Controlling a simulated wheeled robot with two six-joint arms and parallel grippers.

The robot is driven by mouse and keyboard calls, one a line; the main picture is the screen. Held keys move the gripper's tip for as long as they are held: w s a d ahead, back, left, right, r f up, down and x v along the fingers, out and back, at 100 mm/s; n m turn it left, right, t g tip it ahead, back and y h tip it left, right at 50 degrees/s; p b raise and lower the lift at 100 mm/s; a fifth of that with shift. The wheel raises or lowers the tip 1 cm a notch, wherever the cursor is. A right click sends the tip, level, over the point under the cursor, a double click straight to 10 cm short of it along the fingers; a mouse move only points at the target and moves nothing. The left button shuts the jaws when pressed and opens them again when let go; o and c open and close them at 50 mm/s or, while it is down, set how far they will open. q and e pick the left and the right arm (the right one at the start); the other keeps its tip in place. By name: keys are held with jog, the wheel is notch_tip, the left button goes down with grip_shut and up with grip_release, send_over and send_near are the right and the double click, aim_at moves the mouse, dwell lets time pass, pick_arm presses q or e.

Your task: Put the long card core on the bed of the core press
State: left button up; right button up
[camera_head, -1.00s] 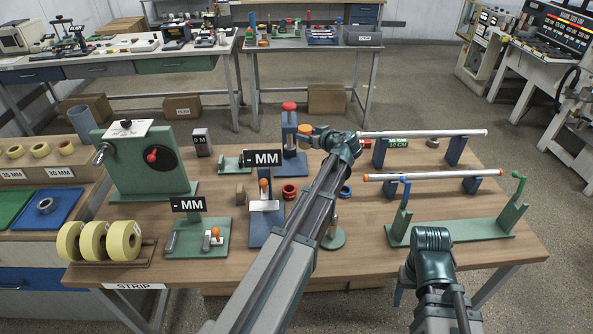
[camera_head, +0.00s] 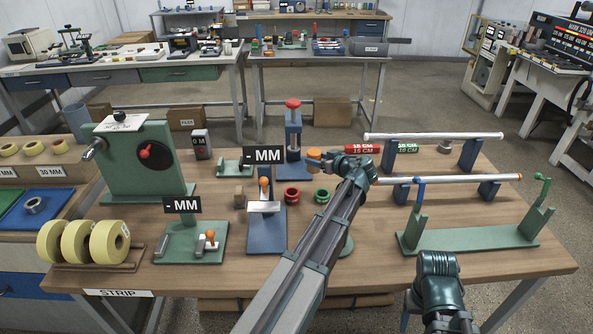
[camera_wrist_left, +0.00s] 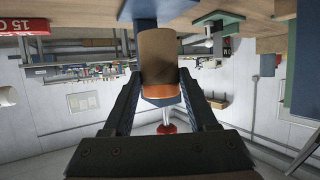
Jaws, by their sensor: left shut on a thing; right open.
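My left gripper (camera_head: 325,161) is shut on a tan card core (camera_head: 313,164) with an orange end. In the left wrist view the card core (camera_wrist_left: 158,58) sits between both fingers, orange end towards the fingers' side of the picture; that view looks upside down. The blue core press (camera_head: 294,135) with a red knob stands just behind and left of the core. Its red knob (camera_wrist_left: 167,127) shows in the wrist view, and the core hides part of the press. I cannot tell whether core and bed touch. My right gripper (camera_head: 437,264) is at the front right, empty, fingers hidden.
Red and green spools (camera_head: 291,195) stand near the left arm. A blue clamp stand (camera_head: 264,228), a green roll stand (camera_head: 140,165) and tape rolls (camera_head: 80,242) are to the left. Long white rods (camera_head: 435,136) on blue supports and a green holder (camera_head: 470,238) are to the right.

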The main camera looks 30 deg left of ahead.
pick_arm(q)
notch_tip(320, 180, down, 7)
jog(key=b, duration=0.6)
jog(key=shift+f, duration=0.15)
jog(key=w+a, duration=0.1)
jog(key=a, duration=0.1)
jog(key=w+a, duration=0.2)
jog(key=a, duration=0.1)
jog(key=w+a, duration=0.1)
jog(key=a, duration=0.2)
jog(key=shift+w+r+p, duration=0.15)
jog(key=shift+r+p, duration=0.1)
jog(key=shift+p, duration=0.05)
jog(key=shift+w+a, duration=0.2)
jog(key=shift+a, duration=0.1)
jog(key=w+a, duration=0.1)
jog(key=a, duration=0.2)
jog(key=shift+w, duration=0.35)
jog(key=shift+s+f+b, duration=0.15)
jog(key=shift+f+b, duration=0.45)
jog(key=shift+d, duration=0.1)
